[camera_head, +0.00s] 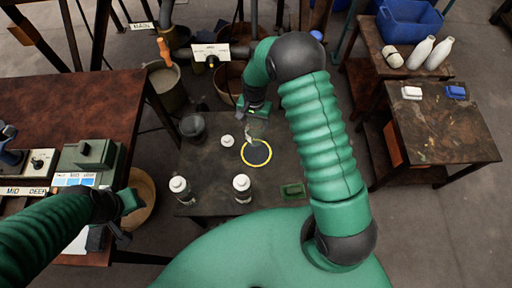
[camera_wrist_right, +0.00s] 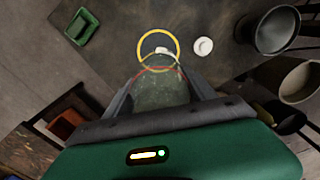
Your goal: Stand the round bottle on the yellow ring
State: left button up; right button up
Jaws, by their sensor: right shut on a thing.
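The round bottle (camera_wrist_right: 158,92) is clear and see-through, and it sits between the two fingers of my right gripper (camera_wrist_right: 160,98) in the right wrist view. In the head view my right gripper (camera_head: 255,108) is shut on the bottle (camera_head: 257,128) above the dark table. The yellow ring (camera_head: 269,154) lies flat on that table, just in front of the bottle in the head view. The ring (camera_wrist_right: 140,42) is partly seen past the bottle in the wrist view. My left gripper (camera_head: 130,202) is at the left, by the brown bench; its fingers are unclear.
Two white-capped bottles (camera_head: 241,187) (camera_head: 180,188) stand on the dark table (camera_head: 210,165). A small white round thing (camera_head: 227,141), a grey pot (camera_head: 193,127) and a green tray (camera_head: 292,191) are also there. A side table (camera_head: 440,125) stands at right.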

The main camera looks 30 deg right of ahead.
aim_at(256, 122)
notch_tip(256, 122, down, 14)
jog(key=m+b, duration=0.1)
jog(key=shift+d+r, duration=0.15)
jog(key=shift+d, duration=0.2)
jog(key=o, duration=1.9)
jog(key=shift+r, duration=0.1)
jog(key=shift+n, duration=0.6)
jog(key=r, duration=0.5)
jog(key=r+p, duration=0.1)
jog(key=r, duration=0.5)
jog(key=s+a+r, duration=0.1)
jog(key=r, duration=0.4)
jog(key=shift+r, duration=0.15)
jog(key=s+a+r+n+t, duration=0.1)
jog(key=s+r+n, duration=0.2)
jog(key=s+r, duration=0.1)
jog(key=s+a+r+n, duration=0.1)
jog(key=s+r+n, duration=0.2)
jog(key=s, duration=0.3)
jog(key=s+a+r+n+t, duration=0.1)
jog(key=s+a+r+n, duration=0.1)
jog(key=s+r, duration=0.3)
jog(key=shift+s+r+n+t, duration=0.15)
jog(key=shift+r+n+t, duration=0.15)
jog(key=shift+r+n, duration=0.25)
